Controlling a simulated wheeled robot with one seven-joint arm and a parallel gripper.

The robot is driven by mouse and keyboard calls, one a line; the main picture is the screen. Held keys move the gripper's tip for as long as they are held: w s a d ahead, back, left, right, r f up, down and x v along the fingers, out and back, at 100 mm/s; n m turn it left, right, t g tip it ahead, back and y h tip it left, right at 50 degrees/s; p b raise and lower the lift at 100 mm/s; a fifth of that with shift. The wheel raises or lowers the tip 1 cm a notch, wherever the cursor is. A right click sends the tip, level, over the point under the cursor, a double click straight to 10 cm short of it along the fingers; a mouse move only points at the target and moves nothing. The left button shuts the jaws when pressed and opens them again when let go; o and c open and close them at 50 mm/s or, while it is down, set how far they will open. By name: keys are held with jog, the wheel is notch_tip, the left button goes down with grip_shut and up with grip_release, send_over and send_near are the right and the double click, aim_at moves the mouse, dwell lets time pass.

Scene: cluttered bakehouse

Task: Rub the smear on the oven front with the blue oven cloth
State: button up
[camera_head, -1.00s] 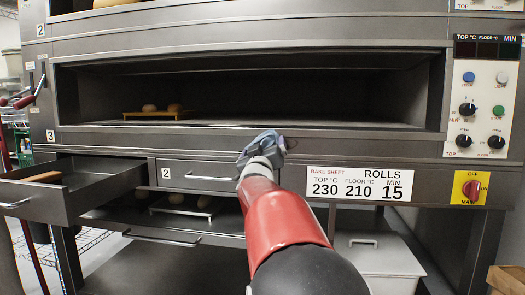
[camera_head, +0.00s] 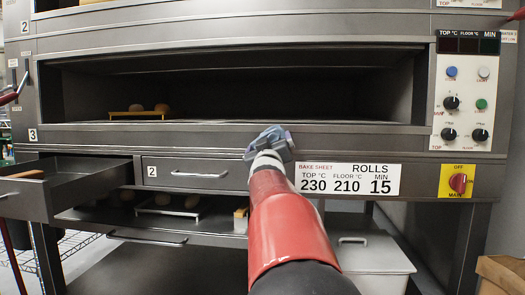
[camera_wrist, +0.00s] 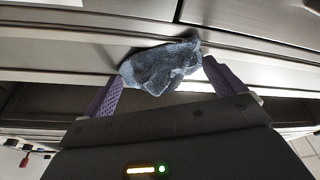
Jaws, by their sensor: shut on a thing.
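The blue oven cloth (camera_head: 276,137) is a crumpled grey-blue bundle at the end of my arm. My gripper (camera_head: 268,152) is at the oven front (camera_head: 215,140), on the strip below the open deck, just left of the bake sheet label. In the wrist view, the cloth (camera_wrist: 160,66) sits between the two purple fingers of my gripper (camera_wrist: 165,85), which are shut on it. The cloth is against or very close to the oven front; I cannot tell whether it touches. I see no smear; it may be hidden behind the cloth or my arm.
The bake sheet label (camera_head: 347,179) and control panel (camera_head: 467,95) are to the right. An open drawer (camera_head: 75,180) juts out at the left. A closed drawer (camera_head: 195,172) lies left of my gripper. A lidded bin (camera_head: 370,255) stands below right.

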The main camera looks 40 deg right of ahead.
jog(key=shift+s+d, duration=0.55)
jog(key=shift+s, duration=0.05)
jog(key=s+d, duration=0.3)
jog(key=shift+s, duration=0.1)
jog(key=shift+a, duration=0.1)
